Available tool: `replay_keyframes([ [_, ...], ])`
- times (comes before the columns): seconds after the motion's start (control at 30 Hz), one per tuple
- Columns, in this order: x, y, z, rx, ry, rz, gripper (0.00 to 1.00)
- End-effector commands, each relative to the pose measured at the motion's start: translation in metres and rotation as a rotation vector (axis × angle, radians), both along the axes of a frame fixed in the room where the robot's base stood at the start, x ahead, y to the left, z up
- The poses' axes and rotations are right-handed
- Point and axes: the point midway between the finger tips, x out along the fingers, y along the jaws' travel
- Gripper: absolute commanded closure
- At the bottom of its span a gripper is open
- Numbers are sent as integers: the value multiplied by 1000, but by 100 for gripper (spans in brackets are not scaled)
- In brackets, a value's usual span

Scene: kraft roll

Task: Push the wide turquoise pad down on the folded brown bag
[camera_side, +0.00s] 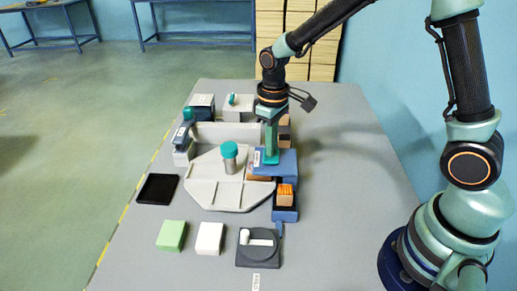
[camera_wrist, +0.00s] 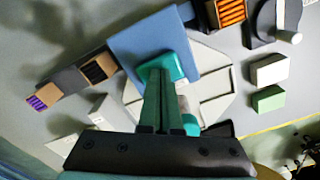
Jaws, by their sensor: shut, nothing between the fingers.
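The wide turquoise pad (camera_wrist: 172,60) lies on top of a blue block (camera_wrist: 135,45) in the wrist view. My gripper (camera_wrist: 166,78) is shut and empty, with its fingertips pointing down at the pad; they appear to be at or just above it, and I cannot tell whether they touch. In the side view my gripper (camera_side: 270,161) stands upright over the blue block (camera_side: 287,163), and its fingers largely hide the pad. A little brown, probably the folded bag (camera_side: 259,178), shows under the block's lower left edge; the rest is hidden.
A grey tray (camera_side: 205,185) bears a turquoise-capped cylinder (camera_side: 229,158) just left of my gripper. An orange stack (camera_side: 285,193) sits in a blue holder in front. A black tray (camera_side: 157,188), a green block (camera_side: 171,235) and a white block (camera_side: 209,238) lie nearer. The table's right side is clear.

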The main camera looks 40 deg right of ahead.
Motion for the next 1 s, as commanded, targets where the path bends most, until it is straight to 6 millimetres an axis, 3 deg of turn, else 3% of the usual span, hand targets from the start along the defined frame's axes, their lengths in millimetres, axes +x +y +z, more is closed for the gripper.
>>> replay_keyframes([
  [1.0, 0, 0, 68, 0, 0, 0, 100],
])
